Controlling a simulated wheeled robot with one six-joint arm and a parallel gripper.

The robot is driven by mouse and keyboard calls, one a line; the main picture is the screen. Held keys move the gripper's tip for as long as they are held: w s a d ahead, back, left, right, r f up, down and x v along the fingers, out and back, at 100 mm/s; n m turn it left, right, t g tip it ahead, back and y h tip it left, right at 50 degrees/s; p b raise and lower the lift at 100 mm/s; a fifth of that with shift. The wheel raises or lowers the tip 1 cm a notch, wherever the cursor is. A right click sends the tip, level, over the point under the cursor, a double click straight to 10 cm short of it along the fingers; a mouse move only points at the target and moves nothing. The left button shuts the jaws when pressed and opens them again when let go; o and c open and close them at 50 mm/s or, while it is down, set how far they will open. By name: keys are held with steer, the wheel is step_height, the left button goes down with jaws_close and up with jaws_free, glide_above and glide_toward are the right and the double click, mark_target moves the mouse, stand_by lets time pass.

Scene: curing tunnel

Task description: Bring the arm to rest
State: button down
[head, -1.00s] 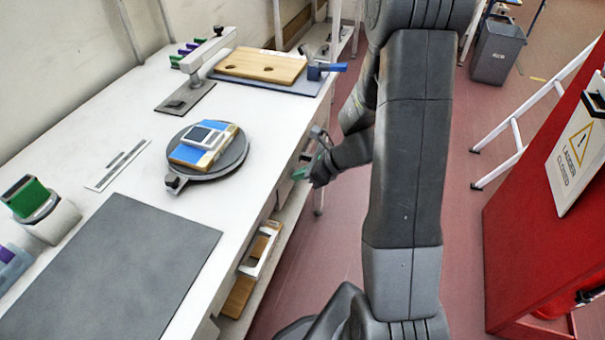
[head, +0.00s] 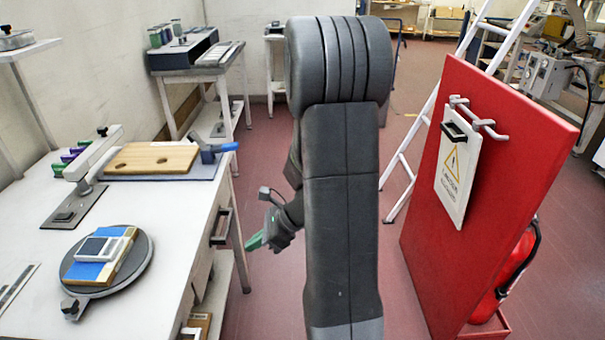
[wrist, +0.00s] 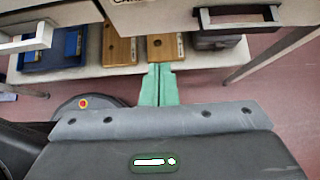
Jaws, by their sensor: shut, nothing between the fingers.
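My gripper (head: 256,241) shows in the head view to the right of the white bench, beside its edge and lower than its top. Its green fingers are together and empty. In the wrist view my gripper (wrist: 160,70) shows both green fingers side by side with nothing between them, pointing toward the lower shelf under the bench. My arm stands folded in the middle of the head view and hides part of the floor behind it.
The white bench (head: 180,215) carries a round turntable (head: 135,265) and a wooden board (head: 150,158). A red panel (head: 480,190) with a warning sign (head: 457,172) and a white ladder (head: 408,165) stand right of my arm. Drawer handles (wrist: 238,17) stick out close to the gripper.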

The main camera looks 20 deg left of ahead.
steer(key=shift+f, duration=0.1)
steer(key=b, duration=0.1)
glide_toward(206, 267)
step_height(206, 267, down, 4)
steer(key=a, duration=0.1)
steer(key=s+a, duration=0.1)
steer(key=a, duration=0.1)
steer(key=shift+s+a, duration=0.1)
steer(key=shift+a, duration=0.3)
